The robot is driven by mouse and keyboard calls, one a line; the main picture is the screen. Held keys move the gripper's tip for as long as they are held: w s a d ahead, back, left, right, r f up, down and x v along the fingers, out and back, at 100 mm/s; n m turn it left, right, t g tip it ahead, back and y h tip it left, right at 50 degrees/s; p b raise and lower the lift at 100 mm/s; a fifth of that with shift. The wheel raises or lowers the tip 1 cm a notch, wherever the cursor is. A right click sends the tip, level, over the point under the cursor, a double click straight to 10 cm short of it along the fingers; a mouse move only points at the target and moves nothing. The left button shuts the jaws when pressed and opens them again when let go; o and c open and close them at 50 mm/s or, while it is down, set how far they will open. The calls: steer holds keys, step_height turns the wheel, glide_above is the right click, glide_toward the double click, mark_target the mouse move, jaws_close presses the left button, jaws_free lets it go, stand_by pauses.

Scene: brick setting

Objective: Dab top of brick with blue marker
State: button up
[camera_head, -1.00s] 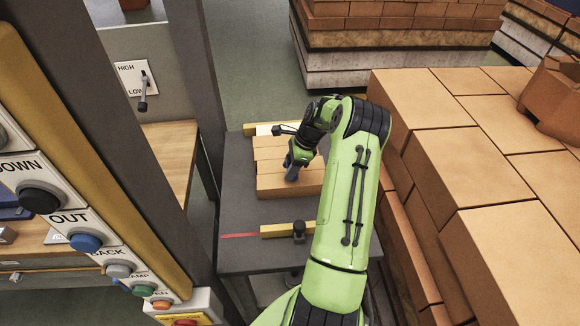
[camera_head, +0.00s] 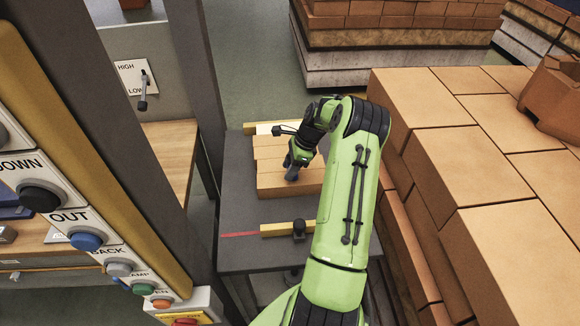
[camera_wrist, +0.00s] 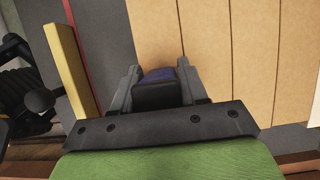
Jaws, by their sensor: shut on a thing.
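Several tan bricks (camera_head: 272,181) lie side by side on a dark grey table, and they also show in the wrist view (camera_wrist: 246,50). My gripper (camera_head: 291,172) is above the bricks. In the wrist view my gripper (camera_wrist: 158,85) is shut on the blue marker (camera_wrist: 160,74), a dark block with a blue part at its far end. The marker's tip is hidden, so I cannot tell whether it touches a brick. I see no blue mark on the visible brick tops.
Stacked bricks (camera_head: 490,185) stand close on the right. A button panel (camera_head: 85,240) and grey posts are on the left.

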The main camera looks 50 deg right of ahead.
stand_by(0.6)
step_height(320, 180, up, 7)
steer(key=p, duration=0.6)
steer(key=shift+r, duration=0.1)
